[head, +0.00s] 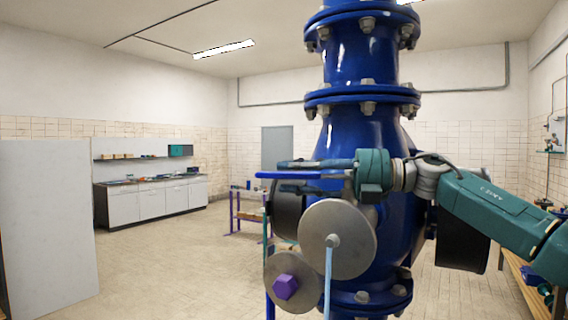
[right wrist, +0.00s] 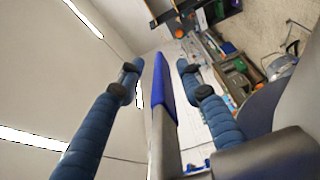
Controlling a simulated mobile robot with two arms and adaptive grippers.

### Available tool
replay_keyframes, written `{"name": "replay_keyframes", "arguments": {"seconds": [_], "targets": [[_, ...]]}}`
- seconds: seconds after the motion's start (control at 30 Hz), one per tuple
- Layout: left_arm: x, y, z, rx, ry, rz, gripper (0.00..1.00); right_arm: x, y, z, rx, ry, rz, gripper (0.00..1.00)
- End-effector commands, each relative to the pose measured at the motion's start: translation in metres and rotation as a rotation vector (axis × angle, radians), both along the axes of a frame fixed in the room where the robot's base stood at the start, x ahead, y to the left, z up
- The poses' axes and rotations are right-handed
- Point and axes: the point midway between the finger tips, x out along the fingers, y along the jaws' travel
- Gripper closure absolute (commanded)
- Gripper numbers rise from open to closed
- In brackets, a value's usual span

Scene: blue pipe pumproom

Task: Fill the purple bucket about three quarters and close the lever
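A lever with a blue handle (head: 270,174) sticks out to the left in front of the large blue pipe (head: 360,150). My right gripper (head: 285,176) reaches in from the right, with its fingers along the lever. In the right wrist view the blue handle (right wrist: 162,88) lies between the two open fingers (right wrist: 160,74), with a gap visible on each side. A light blue stream (head: 328,285), which looks like water, runs straight down from a small spout (head: 333,241) on a round grey disc. The purple bucket does not show in either view. My left gripper is out of view.
A purple hexagonal knob (head: 286,287) sits on a lower grey disc. A small table with purple legs (head: 236,212) stands behind the pipe. A white cabinet (head: 160,198) is at the back left, a white panel (head: 50,220) at the near left. Floor between them is clear.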

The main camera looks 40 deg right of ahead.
Motion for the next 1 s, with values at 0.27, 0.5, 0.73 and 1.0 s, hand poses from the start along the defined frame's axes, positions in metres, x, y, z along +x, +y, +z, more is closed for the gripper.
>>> {"name": "replay_keyframes", "arguments": {"seconds": [0.27,0.5,0.73,1.0], "targets": [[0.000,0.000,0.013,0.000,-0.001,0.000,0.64,0.017,0.013,0.000,0.000,0.001,0.001,0.64],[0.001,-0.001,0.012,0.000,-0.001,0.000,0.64,0.017,0.013,0.000,0.000,0.000,0.000,0.64],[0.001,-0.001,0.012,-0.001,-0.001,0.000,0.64,0.017,0.012,0.000,0.000,0.000,0.000,1.00],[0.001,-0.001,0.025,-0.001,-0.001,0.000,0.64,0.014,0.016,0.004,0.004,-0.001,0.043,1.00]]}}
